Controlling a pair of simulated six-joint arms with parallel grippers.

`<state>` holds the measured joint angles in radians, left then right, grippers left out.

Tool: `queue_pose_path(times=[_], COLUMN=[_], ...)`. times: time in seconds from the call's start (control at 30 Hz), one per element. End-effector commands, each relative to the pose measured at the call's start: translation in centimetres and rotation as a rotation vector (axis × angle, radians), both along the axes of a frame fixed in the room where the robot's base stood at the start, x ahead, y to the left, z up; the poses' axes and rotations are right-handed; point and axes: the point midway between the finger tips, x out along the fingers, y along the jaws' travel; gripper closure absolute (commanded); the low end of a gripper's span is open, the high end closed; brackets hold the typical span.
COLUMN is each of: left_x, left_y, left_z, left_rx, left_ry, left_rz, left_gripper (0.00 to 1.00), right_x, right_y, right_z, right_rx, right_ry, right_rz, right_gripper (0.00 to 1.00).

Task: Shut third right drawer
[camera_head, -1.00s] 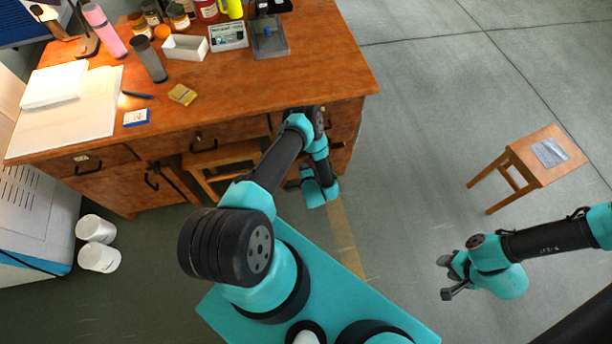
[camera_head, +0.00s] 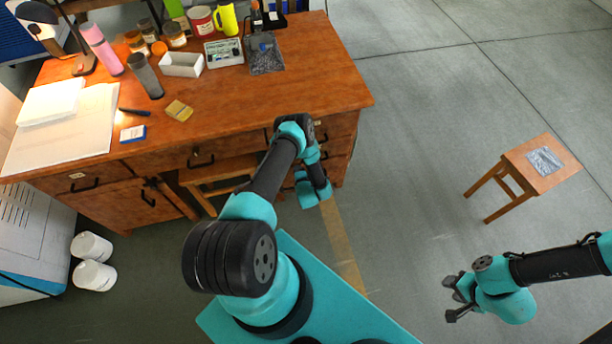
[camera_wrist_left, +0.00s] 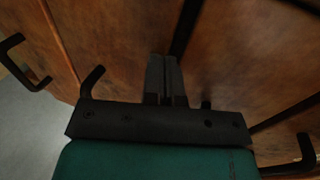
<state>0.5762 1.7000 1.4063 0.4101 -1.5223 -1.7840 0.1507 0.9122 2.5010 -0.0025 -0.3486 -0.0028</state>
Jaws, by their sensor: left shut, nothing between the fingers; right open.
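The wooden desk's right drawer stack (camera_head: 338,130) is partly hidden behind my left arm in the head view. The third right drawer low in that stack (camera_head: 338,168) shows only in part, and I cannot tell how far it stands out. My left gripper is low in front of this stack, its fingers hidden in the head view. In the left wrist view the left gripper (camera_wrist_left: 163,65) is shut and empty, close against brown wooden fronts. A dark handle (camera_wrist_left: 92,82) shows just left of the fingers. My right gripper (camera_head: 459,298) is open and empty above the floor, away from the desk.
Another black handle (camera_wrist_left: 25,65) is at the left of the wrist view, and one (camera_wrist_left: 298,158) at lower right. A wooden stool (camera_head: 535,165) stands at right. White buckets (camera_head: 92,260) stand left. The floor between desk and stool is clear.

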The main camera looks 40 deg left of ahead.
Motion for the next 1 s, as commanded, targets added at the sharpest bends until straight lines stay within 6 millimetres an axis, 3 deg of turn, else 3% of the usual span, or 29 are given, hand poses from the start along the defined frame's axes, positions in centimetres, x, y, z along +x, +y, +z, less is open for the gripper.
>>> queue_pose_path(times=[0.13,0.57,0.77,1.0], left_x=[-0.2,0.0,-1.0,-3.4], left_y=[1.5,1.5,-0.3,-4.1], left_z=[0.1,0.3,0.1,0.5], left_rx=[0.002,0.005,0.002,-0.002], left_ry=[-0.001,-0.007,-0.002,0.006], left_rz=[0.014,0.013,0.009,0.003], left_gripper=[1.0,1.0,1.0,1.0], right_x=[0.0,0.0,0.0,0.0], right_y=[0.0,0.0,0.0,0.0], right_z=[0.0,0.0,0.0,0.0], right_rx=[0.0,0.0,0.0,0.0], right_ry=[0.0,0.0,0.0,0.0], right_rz=[0.0,0.001,0.001,0.001], right_gripper=[0.57,0.57,0.57,0.57])
